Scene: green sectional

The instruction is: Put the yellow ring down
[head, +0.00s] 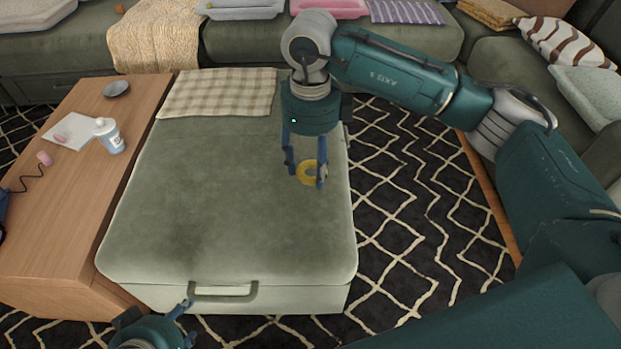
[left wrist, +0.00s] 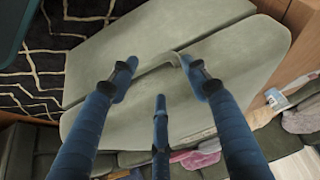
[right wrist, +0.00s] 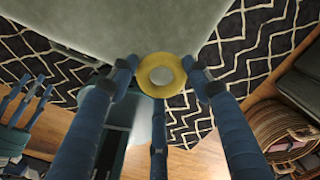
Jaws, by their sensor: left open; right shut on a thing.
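The yellow ring (head: 307,172) is between the fingers of my right gripper (head: 306,176), over the right side of the green ottoman (head: 220,210). In the right wrist view the ring (right wrist: 161,59) sits between the fingertips (right wrist: 160,70), held by its sides, with its hole facing the camera. I cannot tell whether the ring touches the ottoman top. My left gripper (head: 157,322) is low at the front of the ottoman, near its handle (head: 222,291). In the left wrist view its fingers (left wrist: 160,80) are spread and empty.
A wooden table (head: 75,190) at the left bears a white bottle (head: 109,137), paper and a dark dish (head: 117,88). A checked cloth (head: 218,93) covers the ottoman's back left. The ottoman's middle is bare. A patterned rug (head: 430,215) lies to its right.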

